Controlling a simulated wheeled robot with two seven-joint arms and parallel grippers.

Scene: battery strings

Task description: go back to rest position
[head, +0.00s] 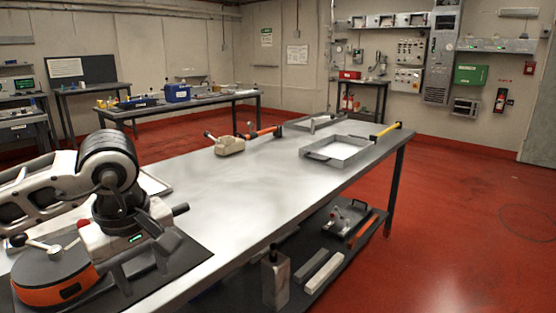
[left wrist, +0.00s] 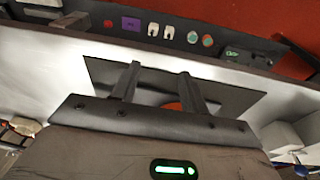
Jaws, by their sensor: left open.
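My left gripper (head: 140,274) is at the lower left of the head view, low over the black mat on the near end of the metal table (head: 245,195). Its two fingers are apart with nothing between them. In the left wrist view the open fingers (left wrist: 158,70) point at the black mat (left wrist: 232,98). A round orange and dark grey device (head: 52,285) with a lever on top sits on the mat, left of the gripper; a bit of orange shows behind the fingers in the wrist view. My right gripper is not in view.
On the table are a beige tool (head: 230,146), a grey tray (head: 340,150) and a yellow-handled tool (head: 385,130). The lower shelf holds a metal block (head: 275,278) and bars. The table's middle is clear. Open red floor lies to the right.

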